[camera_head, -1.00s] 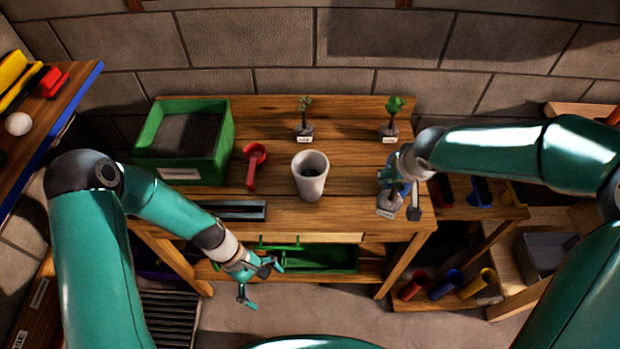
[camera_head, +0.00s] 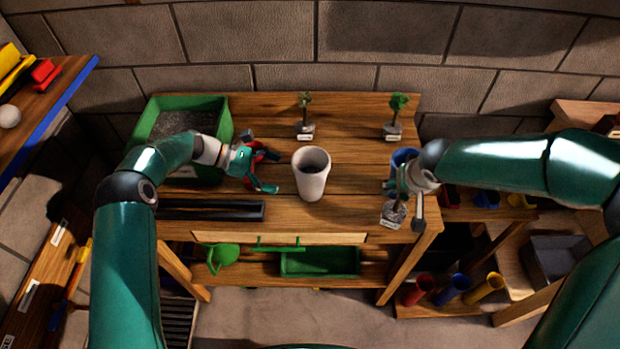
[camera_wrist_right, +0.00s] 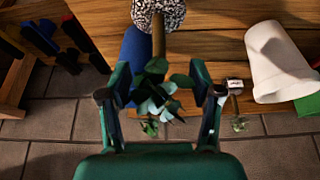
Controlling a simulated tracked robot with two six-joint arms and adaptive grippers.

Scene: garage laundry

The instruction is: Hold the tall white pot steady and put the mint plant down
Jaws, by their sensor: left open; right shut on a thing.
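The tall white pot (camera_head: 312,174) stands upright on the wooden bench; it also shows at the right of the right wrist view (camera_wrist_right: 278,62). My left gripper (camera_head: 272,172) is open, just left of the pot and apart from it, over the red scoop. My right gripper (camera_head: 400,187) is shut on the mint plant, whose pale root ball (camera_head: 392,212) and tag show near the bench's right front corner. In the right wrist view, its green leaves (camera_wrist_right: 155,92) are between the fingers (camera_wrist_right: 162,100) and its speckled root ball (camera_wrist_right: 158,12) is beyond. The tag is unreadable.
Two other tagged plants stand at the back: one in the middle (camera_head: 305,117), one at right (camera_head: 396,115). A blue cup (camera_head: 403,157) is beside my right gripper. A green soil bin (camera_head: 226,150) and red scoop (camera_head: 258,150) are at left. Bench room is clear around the pot.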

